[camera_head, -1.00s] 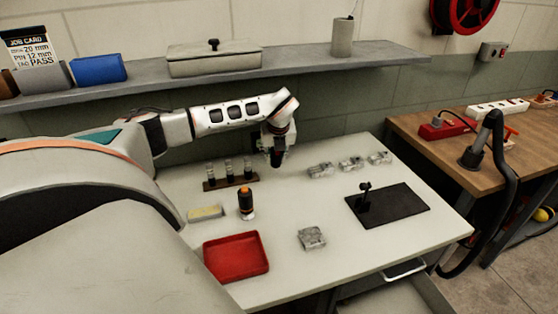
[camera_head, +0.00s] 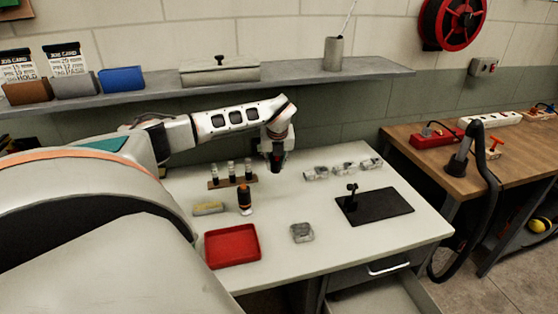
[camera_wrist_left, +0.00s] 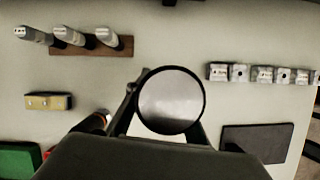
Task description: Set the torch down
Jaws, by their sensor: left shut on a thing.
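My left gripper (camera_head: 277,150) points down over the back middle of the white table (camera_head: 340,250). It is shut on the torch (camera_head: 276,164), a dark, upright body below the fingers. In the left wrist view the torch (camera_wrist_left: 170,101) shows as a round grey face with a black rim, between the fingers (camera_wrist_left: 165,125). I cannot tell whether its lower end touches the table. My right gripper is not in view.
A rack with several cylinders (camera_head: 232,183) and an orange-and-black object (camera_head: 244,199) stand left. A yellow block (camera_head: 208,208), red tray (camera_head: 232,246) and metal part (camera_head: 302,232) lie nearer. Right are metal parts (camera_head: 343,168) and a black mat (camera_head: 385,208). Clear table lies before the gripper.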

